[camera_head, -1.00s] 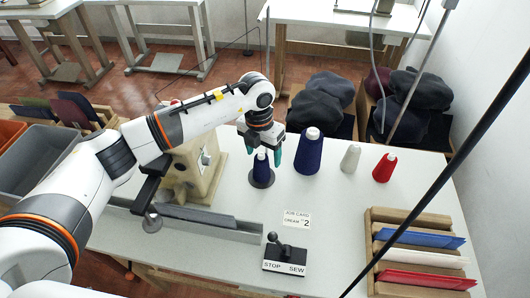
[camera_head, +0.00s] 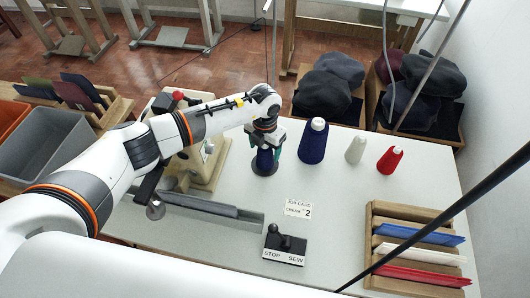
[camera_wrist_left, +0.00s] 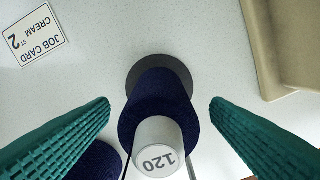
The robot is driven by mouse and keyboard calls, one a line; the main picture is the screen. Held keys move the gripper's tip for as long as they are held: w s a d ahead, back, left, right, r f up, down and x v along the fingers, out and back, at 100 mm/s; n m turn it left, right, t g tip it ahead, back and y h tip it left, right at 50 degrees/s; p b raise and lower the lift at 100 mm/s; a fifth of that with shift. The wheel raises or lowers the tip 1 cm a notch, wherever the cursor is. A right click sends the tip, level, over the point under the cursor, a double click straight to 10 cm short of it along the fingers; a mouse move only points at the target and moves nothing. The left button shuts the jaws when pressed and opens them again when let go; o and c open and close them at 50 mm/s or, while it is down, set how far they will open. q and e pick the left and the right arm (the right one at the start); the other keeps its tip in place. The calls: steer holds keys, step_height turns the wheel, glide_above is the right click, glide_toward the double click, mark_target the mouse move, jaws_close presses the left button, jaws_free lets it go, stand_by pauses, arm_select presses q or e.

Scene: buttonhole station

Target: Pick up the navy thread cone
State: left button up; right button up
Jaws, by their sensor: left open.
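A navy thread cone (camera_head: 265,161) stands upright on a dark round disc (camera_head: 264,170) on the white table, beside the sewing machine. In the left wrist view the cone (camera_wrist_left: 160,100) shows its white top marked 120. My left gripper (camera_head: 265,143) is open, with its teal fingers down on either side of this cone. In the wrist view a gap shows between the cone and each finger. A second, larger navy cone (camera_head: 313,142) stands just to the right; part of a navy shape (camera_wrist_left: 96,160) shows at the lower left of the wrist view.
A white-grey cone (camera_head: 355,150) and a red cone (camera_head: 389,160) stand further right. The job card (camera_head: 298,209) and the stop/sew lever box (camera_head: 285,248) lie nearer. A wooden rack (camera_head: 385,225) is at right. The sewing machine (camera_head: 205,170) stands close on the left.

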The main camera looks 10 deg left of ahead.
arm_select(q)
steer(key=shift+f, duration=1.2)
steer(key=c, duration=1.1)
arm_select(e)
steer(key=shift+s+r, duration=0.15)
steer(key=shift+r, duration=0.1)
arm_select(q)
step_height(320, 180, up, 11)
steer(key=shift+f+b, duration=0.1)
steer(key=shift+b, duration=0.55)
steer(key=shift+r, duration=0.35)
arm_select(e)
steer(key=shift+d+f, duration=0.1)
steer(key=shift+f, duration=0.4)
